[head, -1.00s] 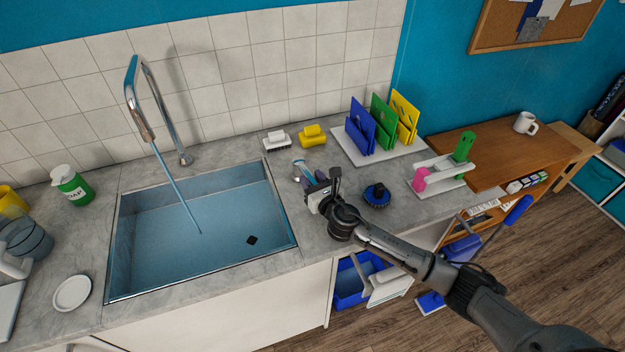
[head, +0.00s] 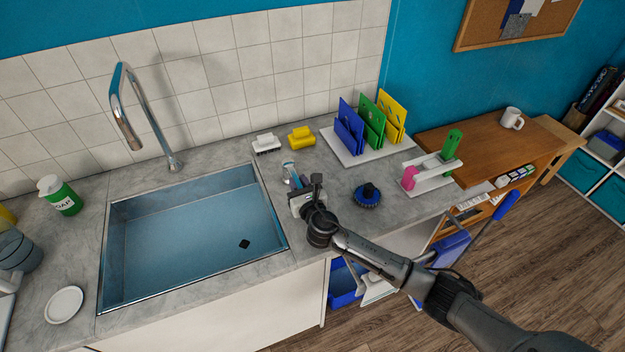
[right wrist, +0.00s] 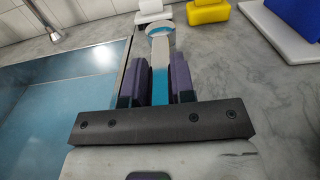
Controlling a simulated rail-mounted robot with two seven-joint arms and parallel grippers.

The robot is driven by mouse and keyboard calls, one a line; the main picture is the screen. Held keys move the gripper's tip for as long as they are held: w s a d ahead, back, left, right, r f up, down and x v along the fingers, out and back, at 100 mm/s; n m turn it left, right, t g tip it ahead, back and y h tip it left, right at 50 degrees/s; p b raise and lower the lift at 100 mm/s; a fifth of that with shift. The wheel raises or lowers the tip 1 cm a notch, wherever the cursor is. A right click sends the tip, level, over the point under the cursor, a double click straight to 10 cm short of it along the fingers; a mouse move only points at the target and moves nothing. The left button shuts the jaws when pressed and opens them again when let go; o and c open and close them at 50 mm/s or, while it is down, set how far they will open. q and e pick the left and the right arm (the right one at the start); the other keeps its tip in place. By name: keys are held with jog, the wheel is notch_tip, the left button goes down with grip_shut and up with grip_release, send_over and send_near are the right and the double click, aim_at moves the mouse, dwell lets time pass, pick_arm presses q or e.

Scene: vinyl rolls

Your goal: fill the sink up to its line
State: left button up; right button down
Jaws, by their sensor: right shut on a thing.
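The sink (head: 103,250) is set in the counter and holds blue-tinted water (head: 180,240). I cannot make out a fill line. The chrome faucet (head: 125,110) arches over the sink, and no stream comes from its spout. My right gripper (head: 293,180) is at the counter just right of the sink. My left gripper is out of view.
A rack of coloured boards (head: 349,148) stands further back. Green soap (head: 60,195) and a white dish (head: 64,305) are left of the sink.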

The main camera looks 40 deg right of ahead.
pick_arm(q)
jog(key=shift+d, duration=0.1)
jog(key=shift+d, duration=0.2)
pick_arm(e)
jog(key=c, duration=1)
grip_release()
jog(key=shift+o, duration=0.2)
jog(key=shift+s+a, duration=0.1)
jog(key=b+v, duration=0.2)
jog(key=v, duration=1)
jog(key=shift+s+a, duration=0.2)
jog(key=shift+s, duration=0.15)
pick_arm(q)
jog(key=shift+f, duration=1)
pick_arm(e)
jog(key=shift+s+a, duration=0.1)
jog(key=shift+s, duration=0.3)
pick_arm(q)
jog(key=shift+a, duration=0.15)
